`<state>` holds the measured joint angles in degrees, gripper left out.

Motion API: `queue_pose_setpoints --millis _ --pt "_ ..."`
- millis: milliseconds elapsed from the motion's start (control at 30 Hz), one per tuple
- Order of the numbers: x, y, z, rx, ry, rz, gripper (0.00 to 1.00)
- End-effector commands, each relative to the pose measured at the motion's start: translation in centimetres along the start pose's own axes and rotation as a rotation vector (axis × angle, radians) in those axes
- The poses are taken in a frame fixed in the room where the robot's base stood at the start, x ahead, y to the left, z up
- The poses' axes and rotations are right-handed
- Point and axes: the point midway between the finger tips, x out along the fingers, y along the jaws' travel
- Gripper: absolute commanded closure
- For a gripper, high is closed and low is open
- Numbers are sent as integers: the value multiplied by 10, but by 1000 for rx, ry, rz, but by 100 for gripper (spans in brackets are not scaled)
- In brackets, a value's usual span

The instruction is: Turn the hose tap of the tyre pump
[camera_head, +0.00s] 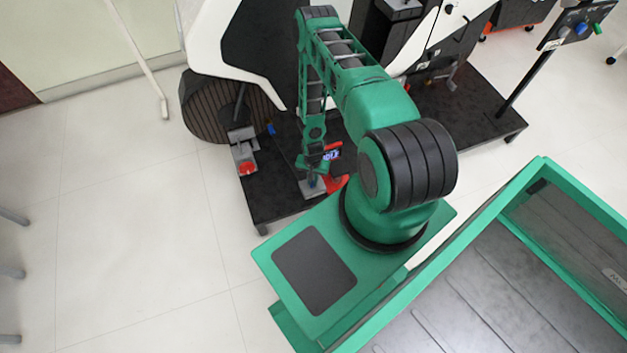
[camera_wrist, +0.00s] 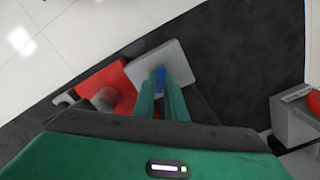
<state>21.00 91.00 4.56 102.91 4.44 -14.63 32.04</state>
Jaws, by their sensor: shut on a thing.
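The tyre pump shows in the wrist view as a red body (camera_wrist: 112,82) with a light grey plate (camera_wrist: 177,55) beside it. The small blue hose tap (camera_wrist: 160,79) stands between the green fingers of my gripper (camera_wrist: 161,84), which is shut on it. The fingers hide most of the tap, so its angle cannot be told. In the head view the pump's red part (camera_head: 335,182) shows low on the dark platform, with my gripper (camera_head: 312,181) reaching down beside it.
The pump stands near the front edge of a dark platform (camera_head: 277,205). A grey block with a red knob (camera_head: 248,168) stands to its left. Tall white and black equipment (camera_head: 262,45) rises behind. My arm covers part of the platform. Pale floor (camera_head: 150,230) is clear at left.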

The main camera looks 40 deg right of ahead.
Motion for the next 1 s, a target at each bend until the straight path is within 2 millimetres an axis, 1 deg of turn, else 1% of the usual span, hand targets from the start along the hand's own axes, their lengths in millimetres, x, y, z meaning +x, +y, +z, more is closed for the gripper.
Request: queue_pose_setpoints --millis 33,600,800,1000 --pt "0 3 -1 -26 2 6 100" --pt "0 3 0 -456 -2 6 100" --pt "0 4 0 -564 -3 7 100" --pt "0 4 1 -624 -4 6 100"
